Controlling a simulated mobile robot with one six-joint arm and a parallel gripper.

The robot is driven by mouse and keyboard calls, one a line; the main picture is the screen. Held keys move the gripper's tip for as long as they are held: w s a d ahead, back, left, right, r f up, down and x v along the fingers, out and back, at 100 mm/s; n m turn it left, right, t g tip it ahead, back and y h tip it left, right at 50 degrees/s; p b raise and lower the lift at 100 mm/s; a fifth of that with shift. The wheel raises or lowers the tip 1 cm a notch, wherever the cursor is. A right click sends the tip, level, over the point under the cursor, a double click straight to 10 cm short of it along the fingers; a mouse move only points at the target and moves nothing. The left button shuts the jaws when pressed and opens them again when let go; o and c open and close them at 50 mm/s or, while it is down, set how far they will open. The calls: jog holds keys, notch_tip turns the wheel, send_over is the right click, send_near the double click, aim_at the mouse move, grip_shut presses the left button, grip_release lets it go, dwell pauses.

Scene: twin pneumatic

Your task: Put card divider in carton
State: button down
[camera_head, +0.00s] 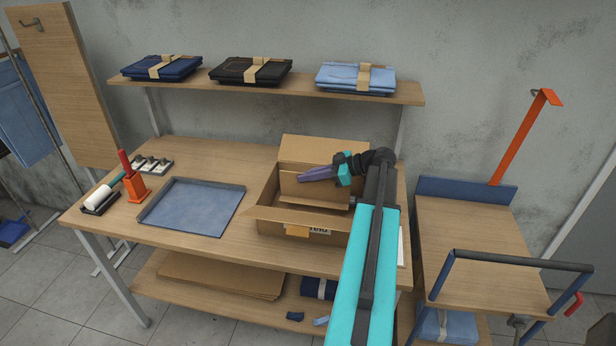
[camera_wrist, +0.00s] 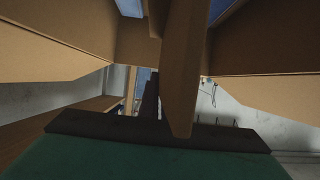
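The open carton (camera_head: 265,222) stands on the workbench with its flaps spread and its back flap upright. The card divider (camera_head: 306,190), a brown cardboard panel, is upright within the carton's opening. Its lower part is hidden by the carton wall. My gripper (camera_head: 318,174) reaches in from the right, its purple fingers along the divider's upper edge. In the wrist view the divider (camera_wrist: 184,75) shows nearly edge-on, close to the palm, with a dark finger (camera_wrist: 150,92) against its left side. The other finger is hidden behind the card; the gripper appears shut on it.
A blue-grey tray (camera_head: 192,207) lies left of the carton, with an orange holder (camera_head: 136,187) and a white roller (camera_head: 100,197) further left. Folded garments sit on the shelf (camera_head: 270,91) above. A cart (camera_head: 475,240) stands at the right. Flat cardboard (camera_head: 215,275) lies below.

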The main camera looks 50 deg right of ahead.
jog(key=shift+f+b, duration=0.4)
jog(key=shift+b, duration=0.15)
jog(key=c, duration=2)
grip_release()
jog(key=shift+r+p, duration=0.25)
jog(key=shift+p, duration=0.05)
jog(key=shift+r+p, duration=0.5)
jog(key=shift+p, duration=0.3)
jog(key=b+v, duration=0.4)
jog(key=v, duration=0.6)
jog(key=shift+s+d+f+b, duration=0.1)
jog(key=shift+s+f+b, duration=0.05)
jog(key=shift+b, duration=0.15)
jog(key=shift+v, duration=0.85)
